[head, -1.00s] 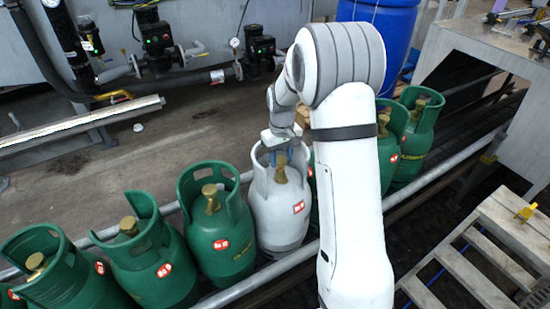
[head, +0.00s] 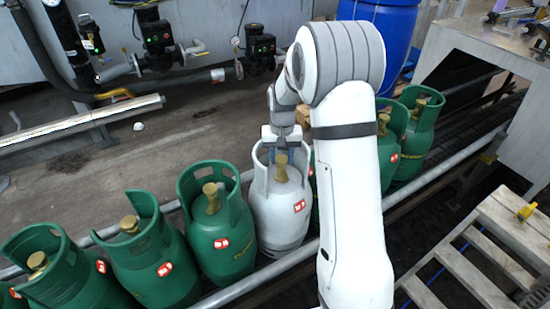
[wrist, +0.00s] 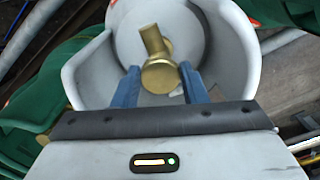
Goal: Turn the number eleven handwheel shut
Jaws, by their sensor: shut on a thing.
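A white gas cylinder (head: 281,215) stands upright in the row, with a red label too small to read. Its brass handwheel (wrist: 161,76) sits on the valve inside the open white collar (wrist: 85,75). My gripper (wrist: 160,80) is shut on this handwheel, with one blue finger on each side of it. In the head view my gripper (head: 281,157) reaches into the collar from behind, and the top of the brass valve shows between the fingers. I cannot read a number eleven on it.
Several green cylinders stand left of the white one, such as the nearest (head: 222,240), and more stand to the right (head: 415,145), partly behind my arm. Metal rails (head: 455,155) run along the row. A blue drum (head: 385,35) stands behind; wooden steps (head: 480,250) are at right.

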